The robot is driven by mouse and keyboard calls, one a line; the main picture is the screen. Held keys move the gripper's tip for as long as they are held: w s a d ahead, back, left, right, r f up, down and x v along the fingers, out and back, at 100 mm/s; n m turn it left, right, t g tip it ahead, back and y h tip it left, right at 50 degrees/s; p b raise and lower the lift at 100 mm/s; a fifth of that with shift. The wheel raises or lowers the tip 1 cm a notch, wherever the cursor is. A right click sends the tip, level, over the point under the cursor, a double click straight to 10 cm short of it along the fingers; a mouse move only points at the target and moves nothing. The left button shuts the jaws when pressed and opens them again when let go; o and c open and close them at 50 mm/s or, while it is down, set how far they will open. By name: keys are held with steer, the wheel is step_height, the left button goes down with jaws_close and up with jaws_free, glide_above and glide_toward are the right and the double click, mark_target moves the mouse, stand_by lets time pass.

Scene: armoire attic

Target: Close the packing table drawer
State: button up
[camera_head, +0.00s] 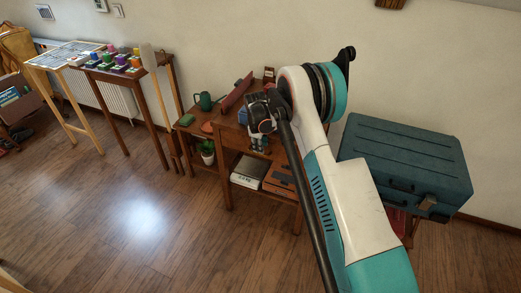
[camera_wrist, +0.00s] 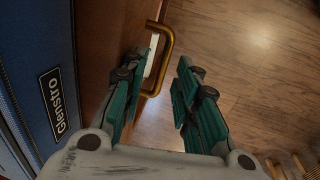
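The wooden packing table (camera_head: 227,180) stands against the wall in the middle of the head view, partly hidden behind my arm. In the wrist view, its brown drawer front (camera_wrist: 100,40) carries a brass bar handle (camera_wrist: 168,45). How far the drawer stands out cannot be told, as my arm and gripper cover much of it. My gripper (camera_head: 259,142) is at the front of the table. The wrist view shows my gripper (camera_wrist: 160,75) open and empty, its two green-padded fingers apart, with the handle just beyond and between the tips.
A blue case (camera_wrist: 30,60) with a label lies left in the wrist view. A teal case (camera_head: 405,160) stands right of my arm. The table's lower shelf holds boxes (camera_head: 249,172). A small side table with a plant (camera_head: 207,150) adjoins at left. The wooden floor (camera_head: 130,220) in front is clear.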

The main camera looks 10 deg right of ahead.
step_height(320, 180, up, 8)
steer(key=s, duration=0.1)
steer(key=shift+s+a, duration=0.15)
steer(key=shift+a, duration=0.3)
steer(key=s+r+m+t, duration=0.1)
steer(key=s+r+m, duration=0.2)
steer(key=s+r, duration=0.75)
steer(key=s+r+m+t, duration=0.1)
steer(key=s+r+m, duration=0.1)
steer(key=s+r, duration=0.85)
steer(key=s+r+m+t, duration=0.1)
steer(key=s+m, duration=0.2)
steer(key=s, duration=0.9)
steer(key=s+r+m+t+y, duration=0.1)
steer(key=s+r+m+t, duration=0.1)
steer(key=s, duration=1)
steer(key=shift+d+m, duration=0.2)
steer(key=shift+m, duration=0.3)
steer(key=shift+a, duration=0.1)
